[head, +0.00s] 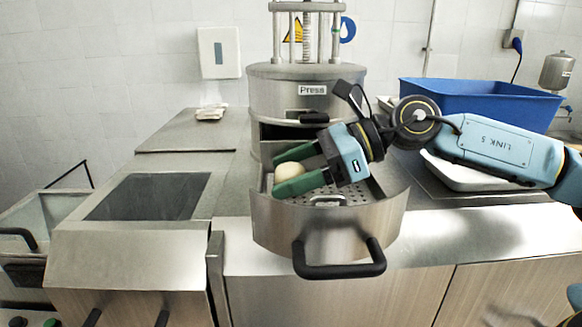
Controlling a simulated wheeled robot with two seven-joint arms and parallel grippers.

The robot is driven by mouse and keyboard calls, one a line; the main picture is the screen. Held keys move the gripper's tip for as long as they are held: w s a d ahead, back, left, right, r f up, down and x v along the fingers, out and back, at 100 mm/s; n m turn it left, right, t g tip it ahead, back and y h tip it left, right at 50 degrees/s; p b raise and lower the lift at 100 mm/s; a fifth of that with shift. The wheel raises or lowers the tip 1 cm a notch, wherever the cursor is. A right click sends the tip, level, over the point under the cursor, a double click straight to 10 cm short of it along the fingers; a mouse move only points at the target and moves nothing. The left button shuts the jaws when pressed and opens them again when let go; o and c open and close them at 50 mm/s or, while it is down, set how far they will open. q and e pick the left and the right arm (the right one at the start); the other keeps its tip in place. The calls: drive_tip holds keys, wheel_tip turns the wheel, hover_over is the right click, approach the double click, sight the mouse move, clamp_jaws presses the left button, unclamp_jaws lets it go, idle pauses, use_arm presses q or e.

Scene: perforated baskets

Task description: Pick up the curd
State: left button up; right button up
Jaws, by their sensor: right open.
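The curd (289,172) is a small pale, rounded lump in the open metal drawer of the press, toward its left side. My right gripper (283,174) reaches in from the right, with its green fingers pointing left. The fingers are open, one on the far side of the curd and one on the near side. The near finger hides the curd's lower part, so I cannot tell whether either finger touches it. My left gripper is not in view.
The drawer (275,226) has a perforated floor and a black front handle (340,262). The cylindrical press (290,95) stands behind it. A blue bin (480,100) is at the back right. A steel counter (180,140) lies to the left, mostly clear.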

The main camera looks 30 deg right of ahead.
drive_tip(key=c, duration=1.1)
